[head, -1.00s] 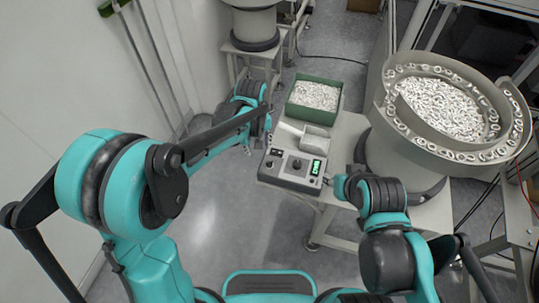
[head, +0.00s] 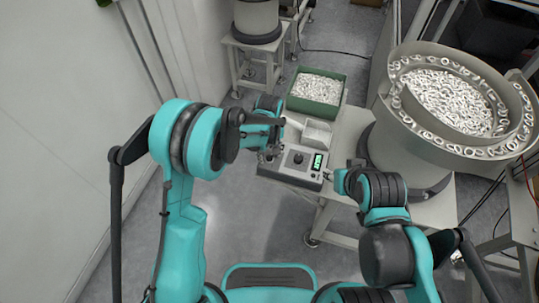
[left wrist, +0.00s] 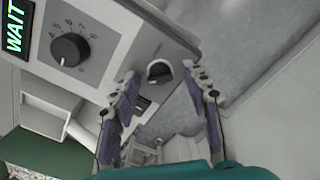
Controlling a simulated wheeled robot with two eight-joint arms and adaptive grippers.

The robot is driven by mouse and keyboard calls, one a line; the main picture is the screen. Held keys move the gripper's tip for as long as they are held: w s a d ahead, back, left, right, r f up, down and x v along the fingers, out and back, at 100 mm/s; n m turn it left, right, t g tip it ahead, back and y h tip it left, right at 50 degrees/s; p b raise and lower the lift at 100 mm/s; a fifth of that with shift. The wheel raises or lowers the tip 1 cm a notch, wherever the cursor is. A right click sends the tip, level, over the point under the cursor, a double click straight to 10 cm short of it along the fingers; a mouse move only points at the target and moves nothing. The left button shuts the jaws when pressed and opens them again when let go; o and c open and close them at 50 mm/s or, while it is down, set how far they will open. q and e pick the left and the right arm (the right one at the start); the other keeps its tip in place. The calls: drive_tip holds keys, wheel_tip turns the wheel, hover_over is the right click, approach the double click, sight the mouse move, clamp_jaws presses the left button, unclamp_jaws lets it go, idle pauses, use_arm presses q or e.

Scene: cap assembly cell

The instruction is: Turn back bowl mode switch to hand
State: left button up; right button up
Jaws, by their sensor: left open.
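The grey control box (head: 296,166) sits on the stand in front of the big bowl feeder. In the left wrist view its panel (left wrist: 112,58) has a small black rotary switch (left wrist: 159,72) with a pale mark, near the panel's edge. My left gripper (left wrist: 160,70) is open, with one fingertip on each side of this switch; contact cannot be told. In the head view the left gripper (head: 270,153) is over the box's left end, partly hiding it. My right gripper (head: 338,181) is by the box's right end, its fingers too small to read.
A larger numbered dial (left wrist: 70,49) and a lit display reading WAIT (left wrist: 15,27) are on the same panel. A metal scoop (head: 316,132) and a green bin of white parts (head: 316,92) stand behind the box. The bowl feeder (head: 455,100) is at right.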

use_arm(q)
clamp_jaws()
drive_tip(key=shift+m, duration=0.4)
drive_tip(key=m, duration=0.3)
drive_tip(key=shift+m+b, duration=0.3)
drive_tip(key=shift+b, duration=0.1)
drive_tip(key=m, duration=0.4)
drive_tip(key=shift+m+b, duration=0.3)
drive_tip(key=m, duration=0.4)
drive_tip(key=shift+m, duration=0.3)
drive_tip(key=m, duration=0.4)
drive_tip(key=shift+b, duration=0.35)
drive_tip(key=shift+m, duration=0.3)
